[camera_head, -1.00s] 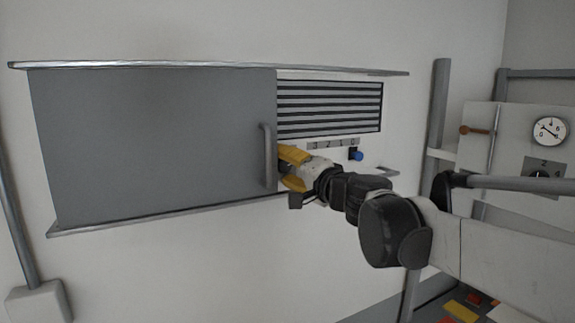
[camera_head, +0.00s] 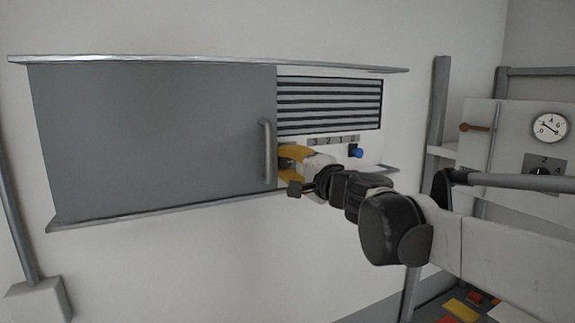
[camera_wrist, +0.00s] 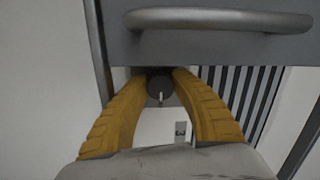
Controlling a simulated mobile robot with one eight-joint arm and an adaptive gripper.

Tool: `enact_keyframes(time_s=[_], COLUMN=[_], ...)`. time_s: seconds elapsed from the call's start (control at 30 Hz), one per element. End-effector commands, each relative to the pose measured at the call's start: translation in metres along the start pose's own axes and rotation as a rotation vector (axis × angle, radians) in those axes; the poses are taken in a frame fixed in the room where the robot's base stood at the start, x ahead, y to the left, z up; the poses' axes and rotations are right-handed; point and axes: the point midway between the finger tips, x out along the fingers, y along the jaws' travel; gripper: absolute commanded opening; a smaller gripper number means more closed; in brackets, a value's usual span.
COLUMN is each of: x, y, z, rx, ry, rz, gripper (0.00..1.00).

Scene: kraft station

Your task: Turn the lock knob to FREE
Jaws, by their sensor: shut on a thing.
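The lock knob (camera_wrist: 158,86) is a dark round knob with a pale pointer mark, seen in the wrist view between my two yellow fingers. My gripper (camera_wrist: 159,74) is shut on it. In the head view my gripper (camera_head: 284,161) is at the right edge of the grey sliding door, just beside its handle, and it hides the knob. A small pale label (camera_wrist: 181,130) shows near the knob in the wrist view, too small to read. I cannot tell which position the knob's pointer marks.
The grey door (camera_head: 150,145) has a bar handle (camera_head: 267,152), close to my fingers. A slatted vent (camera_head: 330,105) and a blue knob (camera_head: 357,153) are to the right. A metal post (camera_head: 440,110) and a panel with a dial (camera_head: 550,127) stand farther right.

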Motion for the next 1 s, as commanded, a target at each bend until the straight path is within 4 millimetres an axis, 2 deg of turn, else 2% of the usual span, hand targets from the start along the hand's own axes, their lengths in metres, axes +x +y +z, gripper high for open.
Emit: enact_keyframes(time_s=[0.07, 0.1, 0.17, 0.47, 0.57, 0.67, 1.0], x=[0.000, 0.000, 0.000, -0.001, -0.007, -0.022, -0.096], y=[0.000, 0.000, 0.000, 0.000, 0.000, 0.000, 0.000], z=[0.000, 0.000, 0.000, 0.000, 0.000, 0.000, 0.000], rx=[0.000, 0.000, -0.001, -0.001, -0.002, -0.002, -0.001], ry=[-0.001, -0.001, -0.001, 0.000, 0.000, 0.001, 0.002], rz=[0.000, 0.000, 0.000, 0.000, 0.000, 0.000, 0.000], gripper=[0.01, 0.37, 0.55, 0.55, 0.55, 0.55, 0.55])
